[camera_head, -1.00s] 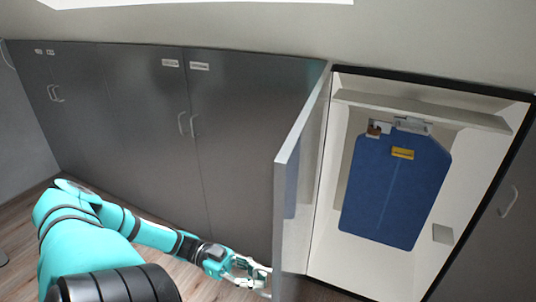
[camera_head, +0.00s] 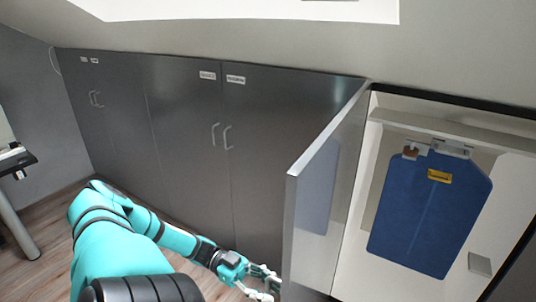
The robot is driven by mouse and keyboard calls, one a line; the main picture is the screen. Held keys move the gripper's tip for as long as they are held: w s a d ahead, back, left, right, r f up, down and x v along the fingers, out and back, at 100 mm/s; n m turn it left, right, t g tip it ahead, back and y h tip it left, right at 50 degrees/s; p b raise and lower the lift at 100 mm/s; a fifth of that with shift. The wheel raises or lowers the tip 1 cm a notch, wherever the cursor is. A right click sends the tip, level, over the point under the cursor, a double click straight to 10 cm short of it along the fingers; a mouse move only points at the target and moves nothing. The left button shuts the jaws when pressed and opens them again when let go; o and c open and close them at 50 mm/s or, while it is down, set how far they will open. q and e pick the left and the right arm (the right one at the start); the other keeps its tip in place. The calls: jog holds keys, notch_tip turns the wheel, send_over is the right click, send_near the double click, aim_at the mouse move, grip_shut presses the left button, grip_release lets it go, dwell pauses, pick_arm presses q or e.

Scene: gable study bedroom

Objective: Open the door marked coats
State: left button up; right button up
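One grey cabinet door (camera_head: 325,200) on the right stands swung open, hinged at its left side. Its pale inner face shows and its outer face is hidden. No readable coats label shows on it. Inside the lit compartment (camera_head: 360,262) a blue garment bag (camera_head: 428,215) with a yellow tag hangs from a rail. My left gripper (camera_head: 268,285) is low at the free edge of the open door, on its outer side. Its fingers look spread apart, and their tips are close to the door edge; contact is unclear. My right gripper is not in view.
Shut grey cabinet doors (camera_head: 185,120) with handles and small labels, too small to read, line the wall to the left. A dark desk (camera_head: 15,163) with a metal leg stands at the far left. Wooden floor (camera_head: 60,230) is clear between them.

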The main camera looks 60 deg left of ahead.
pick_arm(q)
jog(key=shift+o, duration=0.4)
jog(key=shift+a, duration=0.1)
jog(key=v, duration=1.2)
jog(key=shift+w, duration=0.1)
